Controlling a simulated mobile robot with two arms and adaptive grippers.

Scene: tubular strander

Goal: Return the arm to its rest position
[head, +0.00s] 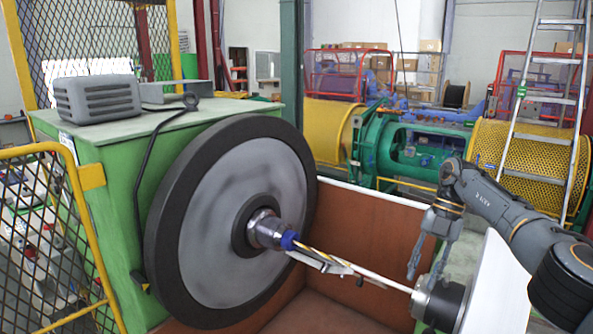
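My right arm (500,205) comes in from the right edge and bends down at its wrist. The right gripper (426,274) hangs from it with the fingers pointing down and apart, and nothing shows between them. In the picture it lies just above the dark hub (440,303) at the right end of a pale rod (385,281). I cannot tell whether it touches the hub. My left arm and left gripper are not in view.
A large grey reel (235,220) stands against a green cabinet (110,195). A blue piece (289,240) sits at its hub, where the rod begins. A white disc (500,290) is beyond the dark hub. A yellow mesh fence (45,230) is at left, a ladder (545,90) at right.

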